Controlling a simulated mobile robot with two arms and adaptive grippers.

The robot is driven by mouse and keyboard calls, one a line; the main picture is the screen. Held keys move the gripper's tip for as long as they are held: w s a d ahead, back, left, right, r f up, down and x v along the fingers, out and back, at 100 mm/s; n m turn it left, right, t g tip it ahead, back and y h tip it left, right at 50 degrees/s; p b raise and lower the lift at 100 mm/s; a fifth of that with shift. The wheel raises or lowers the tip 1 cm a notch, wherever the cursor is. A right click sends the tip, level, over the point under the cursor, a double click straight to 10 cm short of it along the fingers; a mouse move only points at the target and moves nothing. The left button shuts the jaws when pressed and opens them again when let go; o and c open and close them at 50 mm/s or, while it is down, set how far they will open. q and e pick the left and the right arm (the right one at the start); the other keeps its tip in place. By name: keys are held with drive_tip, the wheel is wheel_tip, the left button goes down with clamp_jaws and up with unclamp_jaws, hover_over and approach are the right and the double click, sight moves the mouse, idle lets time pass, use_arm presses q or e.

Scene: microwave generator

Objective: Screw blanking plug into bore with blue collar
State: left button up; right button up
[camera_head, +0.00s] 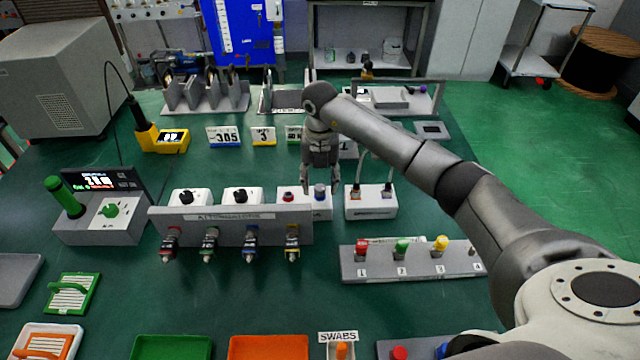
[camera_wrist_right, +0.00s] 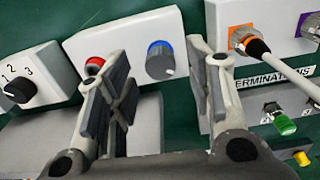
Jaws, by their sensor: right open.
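A white box (camera_head: 318,207) stands on the green table and has two collared fittings on its sloped face. The blue collar (camera_wrist_right: 158,47) is on the right, with a grey round piece (camera_wrist_right: 160,66) standing out at it; I cannot tell how deep that piece sits. The red collar (camera_wrist_right: 95,65) is on the left, partly behind a finger. My right gripper (camera_head: 320,185) points down over the box. Its fingers are apart, and in the right wrist view the blue collar and grey piece show between them; contact is not clear. My left gripper is not in view.
A white box with two cabled connectors (camera_head: 371,203) is close on the right. The terminations rack (camera_head: 405,262) with coloured caps is in front. Bare table lies between.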

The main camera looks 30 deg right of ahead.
sight(320, 187)
wheel_tip(320, 187, up, 10)
drive_tip(key=shift+r, duration=0.2)
idle(0.6)
